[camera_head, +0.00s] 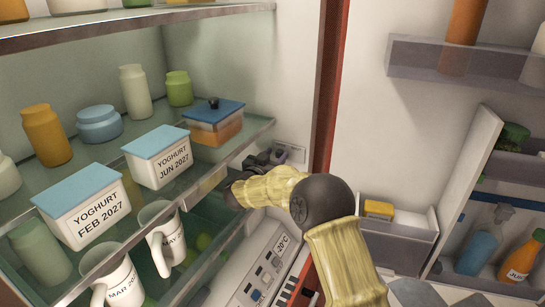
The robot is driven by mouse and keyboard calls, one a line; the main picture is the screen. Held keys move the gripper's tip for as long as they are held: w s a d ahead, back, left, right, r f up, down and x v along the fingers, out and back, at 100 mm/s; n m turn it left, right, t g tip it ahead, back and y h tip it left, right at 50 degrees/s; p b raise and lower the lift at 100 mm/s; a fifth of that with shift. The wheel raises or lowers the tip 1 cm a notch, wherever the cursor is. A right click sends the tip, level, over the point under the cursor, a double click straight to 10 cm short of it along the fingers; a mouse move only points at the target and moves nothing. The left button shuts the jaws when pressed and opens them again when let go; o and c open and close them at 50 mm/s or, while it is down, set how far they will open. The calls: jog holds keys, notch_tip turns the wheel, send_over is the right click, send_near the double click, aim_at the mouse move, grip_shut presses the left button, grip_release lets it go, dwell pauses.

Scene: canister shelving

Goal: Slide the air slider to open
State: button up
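My arm reaches in from the bottom into an open fridge. My gripper (268,160) is dark and small, at the right end of the middle glass shelf, close to the fridge's right inner wall. Its fingers are too small and overlapped to tell whether they are open or shut. A pale plate (296,152) on that wall shows just right of the gripper and may be the air slider's housing. The slider itself cannot be made out, and the gripper covers part of this area. Contact cannot be told.
The glass shelf (205,182) holds yoghurt boxes (90,207), jars and a blue-lidded container (215,122). Mugs (163,238) stand below. A control panel (262,268) lies under my arm. The open door with racks (440,62) is at right.

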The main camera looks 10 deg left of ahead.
jog(key=shift+s, duration=0.1)
jog(key=shift+s+a+f, duration=0.1)
jog(key=shift+s+a, duration=0.05)
jog(key=shift+s, duration=0.2)
jog(key=b+v, duration=0.7)
jog(key=v, duration=0.9)
jog(key=shift+s, duration=0.3)
jog(key=shift+a, duration=0.15)
